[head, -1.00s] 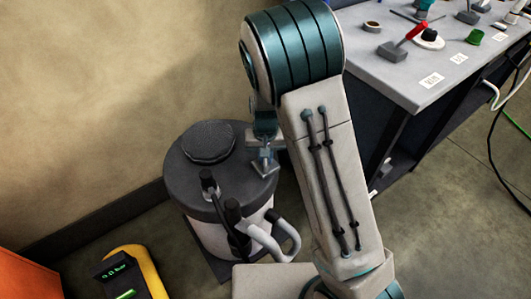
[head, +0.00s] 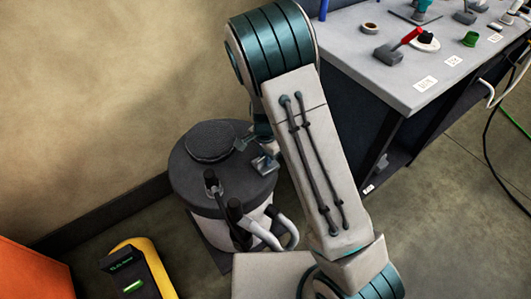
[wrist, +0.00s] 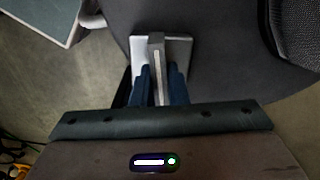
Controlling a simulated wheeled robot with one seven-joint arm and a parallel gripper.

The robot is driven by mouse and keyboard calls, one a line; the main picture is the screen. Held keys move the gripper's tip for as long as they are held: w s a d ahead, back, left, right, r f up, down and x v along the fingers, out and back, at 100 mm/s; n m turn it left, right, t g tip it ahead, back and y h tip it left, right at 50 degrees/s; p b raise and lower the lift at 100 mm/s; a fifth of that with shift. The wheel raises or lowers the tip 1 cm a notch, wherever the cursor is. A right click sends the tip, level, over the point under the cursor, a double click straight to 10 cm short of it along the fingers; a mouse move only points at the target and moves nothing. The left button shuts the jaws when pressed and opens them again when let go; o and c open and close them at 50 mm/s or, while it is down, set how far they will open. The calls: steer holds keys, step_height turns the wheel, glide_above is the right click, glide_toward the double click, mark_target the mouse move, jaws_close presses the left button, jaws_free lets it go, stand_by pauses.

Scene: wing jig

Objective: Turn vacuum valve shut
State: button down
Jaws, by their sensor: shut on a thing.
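A grey lever with a pale stripe (wrist: 157,50) stands on a light square plate (wrist: 182,48) in the wrist view. I take it as the vacuum valve, on the dark lid of the drum-shaped vacuum unit (head: 205,190). My gripper (wrist: 161,76) has its dark blue fingers on both sides of the lever and is shut on it. In the head view, the gripper reaches down to the right part of the lid, and my arm partly hides the grip. The exact angle of the lever is hard to tell there.
Black and grey hose fittings (head: 237,212) rise at the drum's front. A yellow device with a green display (head: 138,270) stands on the floor at lower left, near an orange block (head: 30,270). A workbench (head: 375,70) with tools is at right. A wall is behind.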

steer(key=shift+r+m+p, duration=0.1)
steer(key=shift+m+p, duration=0.2)
steer(key=shift+m, duration=0.4)
steer(key=shift+w, duration=0.1)
steer(key=c, duration=1.4)
jaws_free()
steer(key=shift+c, duration=0.2)
step_height(320, 180, up, 14)
steer(key=p, duration=0.1)
steer(key=s+d+r+n+t+p, duration=0.1)
steer(key=s+d+r+n, duration=0.4)
steer(key=s+d+r, duration=0.2)
steer(key=s+d+r+n+t+p, duration=0.1)
steer(key=s+d+r+n, duration=0.4)
steer(key=s+r, duration=0.4)
steer(key=s+d, duration=0.1)
steer(key=s, duration=0.2)
steer(key=shift+d+n+t, duration=0.35)
steer(key=shift+n+t, duration=0.05)
